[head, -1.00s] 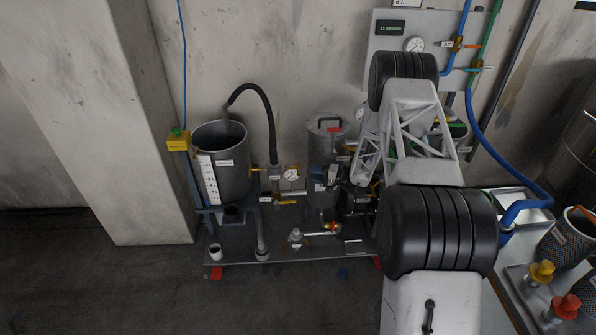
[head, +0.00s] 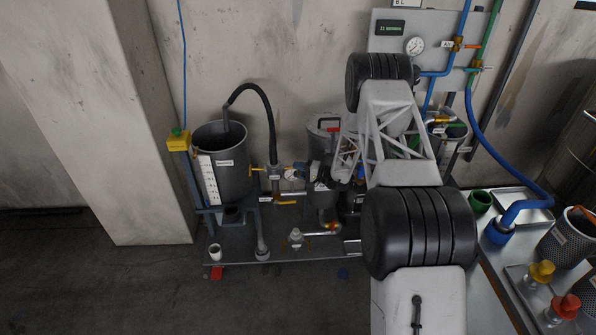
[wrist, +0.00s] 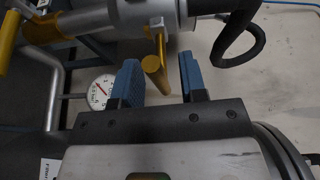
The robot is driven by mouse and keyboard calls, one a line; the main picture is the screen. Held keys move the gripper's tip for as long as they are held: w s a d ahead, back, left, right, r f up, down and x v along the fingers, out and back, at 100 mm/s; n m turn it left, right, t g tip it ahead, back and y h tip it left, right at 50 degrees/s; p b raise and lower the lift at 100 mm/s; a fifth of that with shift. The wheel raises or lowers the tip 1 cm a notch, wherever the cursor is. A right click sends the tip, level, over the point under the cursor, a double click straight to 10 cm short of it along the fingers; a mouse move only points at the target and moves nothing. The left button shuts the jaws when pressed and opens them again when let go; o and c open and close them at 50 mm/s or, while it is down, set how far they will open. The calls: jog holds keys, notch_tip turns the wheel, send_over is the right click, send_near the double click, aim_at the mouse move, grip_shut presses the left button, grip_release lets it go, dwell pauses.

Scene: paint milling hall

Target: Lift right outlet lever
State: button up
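In the wrist view, a yellow lever (wrist: 155,68) hangs from a metal pipe fitting and its rounded end lies between the two blue-padded fingers of my gripper (wrist: 160,78). The fingers are apart, with a gap on both sides of the lever; touch cannot be made out. Which head-view lever this is cannot be told. A horizontal yellow lever (head: 287,202) lies below my gripper.
A round gauge (wrist: 100,92) sits close to the left finger. A black looped part (wrist: 240,38) is right of the fingers. Another yellow lever (wrist: 62,26) is at upper left. A black hose (head: 262,105) arches above the pipework. A blue hose (head: 510,160) runs down at right.

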jog(key=shift+a, duration=0.1)
jog(key=shift+c, duration=0.5)
grip_shut()
jog(key=shift+r, duration=0.2)
jog(key=shift+r+n+g+h, duration=0.3)
jog(key=shift+r+n+h, duration=0.1)
jog(key=shift+h, duration=0.4)
jog(key=shift+o, duration=0.5)
grip_release()
jog(key=v, duration=0.7)
jog(key=shift+d, duration=0.35)
